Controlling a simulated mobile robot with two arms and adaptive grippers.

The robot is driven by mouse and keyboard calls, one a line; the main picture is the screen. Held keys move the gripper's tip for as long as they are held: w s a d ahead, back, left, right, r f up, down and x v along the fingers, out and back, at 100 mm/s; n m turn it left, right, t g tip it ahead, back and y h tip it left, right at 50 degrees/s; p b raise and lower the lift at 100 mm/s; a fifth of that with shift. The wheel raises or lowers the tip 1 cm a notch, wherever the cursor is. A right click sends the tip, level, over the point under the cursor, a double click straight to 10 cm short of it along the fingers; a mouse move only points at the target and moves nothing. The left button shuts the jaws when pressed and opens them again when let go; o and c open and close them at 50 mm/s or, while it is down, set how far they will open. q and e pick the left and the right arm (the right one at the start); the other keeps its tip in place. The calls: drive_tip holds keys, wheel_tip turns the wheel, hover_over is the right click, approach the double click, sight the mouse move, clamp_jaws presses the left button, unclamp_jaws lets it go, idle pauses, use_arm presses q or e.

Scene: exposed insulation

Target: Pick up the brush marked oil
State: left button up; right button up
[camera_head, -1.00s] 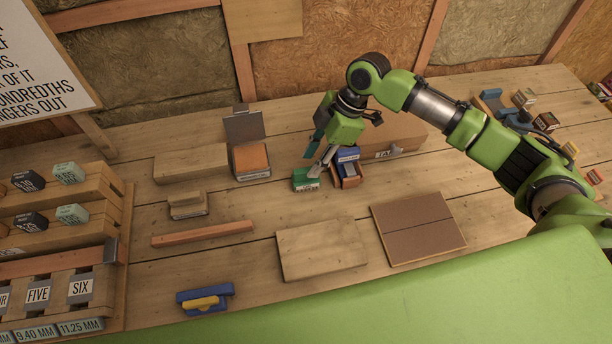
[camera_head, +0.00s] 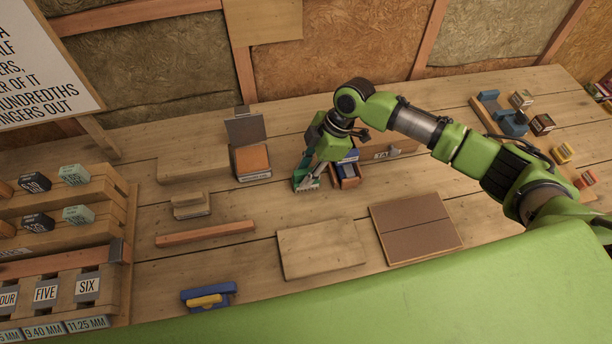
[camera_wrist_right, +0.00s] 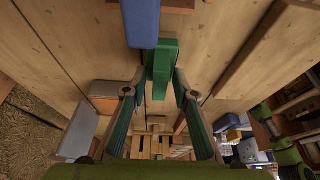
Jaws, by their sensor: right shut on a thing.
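A small green block (camera_head: 305,182) with a pale label too small to read sits at the middle of the bench. I cannot tell whether it is the brush marked oil. My right gripper (camera_head: 308,178) points down at it and partly covers it. In the right wrist view the green block (camera_wrist_right: 161,66) is between the fingertips of my right gripper (camera_wrist_right: 160,82), which is shut on it. It appears at bench level; I cannot tell whether it touches the wood.
A wooden box (camera_head: 349,182) with blue items stands right beside the green block. An orange-topped block (camera_head: 252,160) is to its left. Wooden boards (camera_head: 320,248) and a brown panel (camera_head: 416,228) lie in front. A slotted rack (camera_head: 70,255) fills the left.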

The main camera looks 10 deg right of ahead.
sight(302, 173)
drive_tip(key=shift+r+b, duration=0.5)
wheel_tip(302, 173, up, 2)
drive_tip(key=shift+s+r+b, duration=0.1)
drive_tip(key=shift+r+b, duration=0.1)
drive_tip(key=shift+b, duration=0.4)
drive_tip(key=s+d+r+b, duration=0.2)
drive_tip(key=s+r+b, duration=0.1)
drive_tip(key=s+r, duration=0.6)
drive_tip(key=s, duration=0.4)
drive_tip(key=shift+s+d+r, duration=0.15)
drive_tip(key=shift+s+r, duration=0.15)
drive_tip(key=shift+r, duration=0.05)
drive_tip(key=o, duration=0.5)
drive_tip(key=c, duration=0.4)
